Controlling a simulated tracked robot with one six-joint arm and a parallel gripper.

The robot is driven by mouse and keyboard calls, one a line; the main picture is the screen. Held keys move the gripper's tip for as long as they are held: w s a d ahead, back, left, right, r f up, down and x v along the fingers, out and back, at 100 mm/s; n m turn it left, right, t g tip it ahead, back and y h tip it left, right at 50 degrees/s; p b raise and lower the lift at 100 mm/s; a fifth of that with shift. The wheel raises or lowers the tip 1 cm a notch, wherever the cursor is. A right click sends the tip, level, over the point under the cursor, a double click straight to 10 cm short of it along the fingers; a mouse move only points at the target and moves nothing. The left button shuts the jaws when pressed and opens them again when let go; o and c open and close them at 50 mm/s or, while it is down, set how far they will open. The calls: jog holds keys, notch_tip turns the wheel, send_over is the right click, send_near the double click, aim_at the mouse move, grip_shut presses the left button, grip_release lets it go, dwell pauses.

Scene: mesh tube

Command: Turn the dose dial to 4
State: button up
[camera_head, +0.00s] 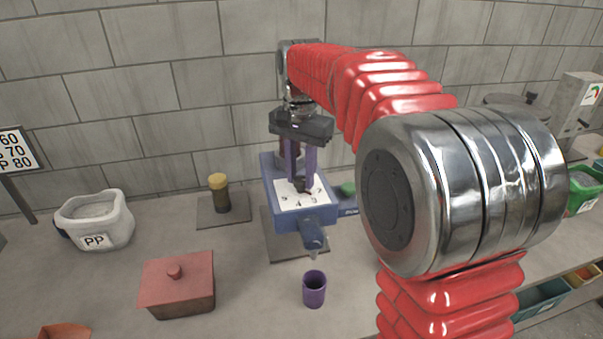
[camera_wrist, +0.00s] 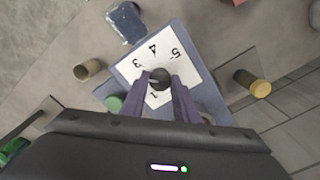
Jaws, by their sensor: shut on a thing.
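The blue dispenser (camera_head: 284,217) stands on a grey mat on the table, with a white dial face (camera_head: 287,201) printed with numbers. The dark dose dial (camera_wrist: 160,79) sits in the middle of that face. My gripper (camera_head: 302,180) comes down from above, its two purple fingers shut on either side of the dial. In the wrist view my gripper (camera_wrist: 160,90) holds the dial between its fingertips; 3, 4 and 5 show on the far side. The fingers partly hide the face, and I cannot tell which number the dial points to.
A purple cup (camera_head: 314,290) stands below the dispenser's spout (camera_head: 313,236). A yellow-capped jar (camera_head: 219,194), a white PP tub (camera_head: 96,219) and a red lidded box (camera_head: 178,285) stand to the left. Green and other bins (camera_head: 582,193) are at the right.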

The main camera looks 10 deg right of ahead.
aim_at(301, 179)
jog(key=m, duration=0.6)
jog(key=shift+m, duration=0.3)
jog(key=m, duration=0.6)
jog(key=shift+r+m, duration=0.1)
jog(key=shift+m, duration=0.2)
jog(key=o, duration=1.1)
jog(key=shift+c, duration=0.2)
notch_tip(301, 179, up, 14)
jog(key=shift+f, duration=0.2)
